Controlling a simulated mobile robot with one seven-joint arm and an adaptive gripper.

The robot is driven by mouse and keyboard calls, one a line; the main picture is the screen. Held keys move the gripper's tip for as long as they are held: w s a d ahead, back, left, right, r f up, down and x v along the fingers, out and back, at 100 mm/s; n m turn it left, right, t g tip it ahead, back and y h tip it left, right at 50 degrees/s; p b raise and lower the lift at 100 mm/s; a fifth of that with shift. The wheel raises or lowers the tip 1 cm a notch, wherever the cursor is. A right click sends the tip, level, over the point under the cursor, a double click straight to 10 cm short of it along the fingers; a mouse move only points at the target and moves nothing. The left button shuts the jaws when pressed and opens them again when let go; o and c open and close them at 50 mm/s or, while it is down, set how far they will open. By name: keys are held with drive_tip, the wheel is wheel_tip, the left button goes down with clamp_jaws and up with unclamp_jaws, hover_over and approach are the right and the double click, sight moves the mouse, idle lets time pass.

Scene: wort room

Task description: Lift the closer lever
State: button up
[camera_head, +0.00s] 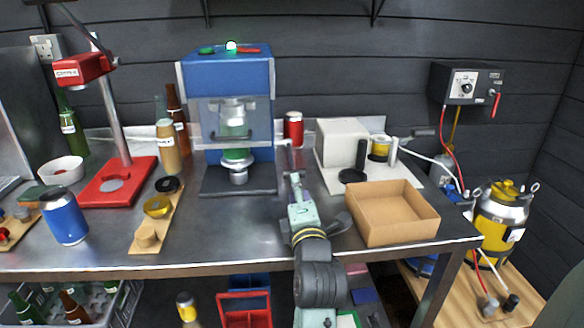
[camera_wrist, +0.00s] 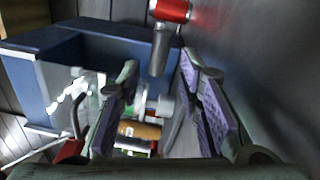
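The closer appears to be the blue machine (camera_head: 228,75) at the back middle of the bench, with a clear window and a dark base. It fills the left of the wrist view (camera_wrist: 110,50). A grey lever handle (camera_wrist: 160,48) shows in the wrist view beside the machine's blue wall, between and beyond my fingertips. In the head view the lever is small and hard to separate from my fingers. My gripper (camera_head: 293,178) is at the machine's right side. In the wrist view my gripper (camera_wrist: 160,68) is open, its purple-padded fingers apart, with nothing visibly clamped.
A red can (camera_head: 293,129) stands behind my gripper and shows in the wrist view (camera_wrist: 170,10). A cardboard tray (camera_head: 392,237) and a white box (camera_head: 340,141) are to the right. A red stand (camera_head: 112,184), a blue can (camera_head: 64,216) and bottles are left.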

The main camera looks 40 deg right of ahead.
sight(293, 167)
drive_tip(key=p+x, duration=0.2)
drive_tip(key=x, duration=0.5)
drive_tip(key=shift+w+d+r, duration=0.1)
drive_tip(key=shift+w+r, duration=0.05)
drive_tip(key=shift+w, duration=0.15)
drive_tip(key=shift+w+d+p, duration=0.35)
drive_tip(key=shift+w+p, duration=0.05)
drive_tip(key=shift+w, duration=0.15)
drive_tip(key=shift+c, duration=0.4)
clamp_jaws()
